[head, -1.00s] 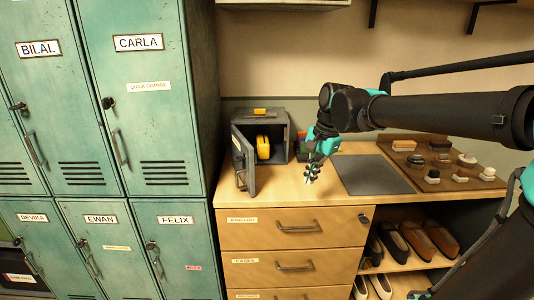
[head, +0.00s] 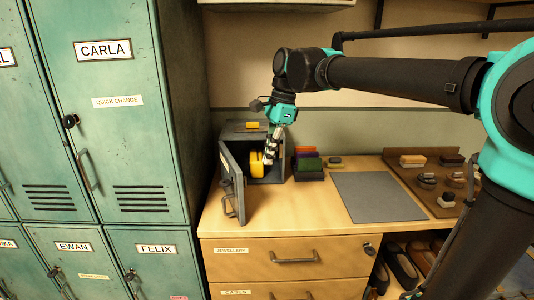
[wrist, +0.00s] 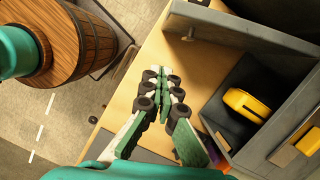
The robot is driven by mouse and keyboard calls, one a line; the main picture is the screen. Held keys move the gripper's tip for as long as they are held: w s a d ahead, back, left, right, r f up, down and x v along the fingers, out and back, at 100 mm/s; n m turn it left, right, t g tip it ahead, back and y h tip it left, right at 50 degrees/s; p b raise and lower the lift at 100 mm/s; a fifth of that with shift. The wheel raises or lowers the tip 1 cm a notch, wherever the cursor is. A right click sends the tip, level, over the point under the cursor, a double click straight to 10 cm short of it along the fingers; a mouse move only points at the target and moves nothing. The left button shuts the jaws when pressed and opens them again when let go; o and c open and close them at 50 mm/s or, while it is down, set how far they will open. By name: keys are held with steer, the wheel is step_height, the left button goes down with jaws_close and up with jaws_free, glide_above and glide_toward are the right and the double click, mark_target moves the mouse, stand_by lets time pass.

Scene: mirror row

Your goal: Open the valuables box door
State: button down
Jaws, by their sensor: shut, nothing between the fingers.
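The valuables box (head: 252,132) is a dark grey box on the wooden counter, with a yellow label on top. Its door (head: 232,180) stands swung open on the left side, with a bar handle (head: 227,200) on its outer face. A yellow object (head: 257,164) lies inside, and it also shows in the wrist view (wrist: 247,105). My gripper (head: 269,158) points down in front of the box opening, to the right of the door. In the wrist view the fingers (wrist: 164,80) are together with nothing between them, apart from the door (wrist: 235,25) and the yellow object.
Coloured stacked items (head: 307,162) stand just right of the box. A grey mat (head: 375,196) and a tray of brushes (head: 430,190) lie farther right. Green lockers (head: 110,110) rise at the left. A wooden barrel (wrist: 75,40) shows in the wrist view. The counter front is clear.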

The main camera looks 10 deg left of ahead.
mark_target(224, 182)
steer(key=s+a+f, duration=0.3)
steer(key=a+f, duration=0.1)
steer(key=f, duration=0.2)
steer(key=shift+a+f, duration=0.35)
steer(key=shift+s, duration=0.15)
steer(key=shift+s+a, duration=0.55)
steer(key=shift+a, duration=0.25)
steer(key=shift+s+a, duration=0.6)
steer(key=shift+a, duration=0.2)
steer(key=shift+s+a, duration=0.55)
steer(key=shift+a, duration=0.25)
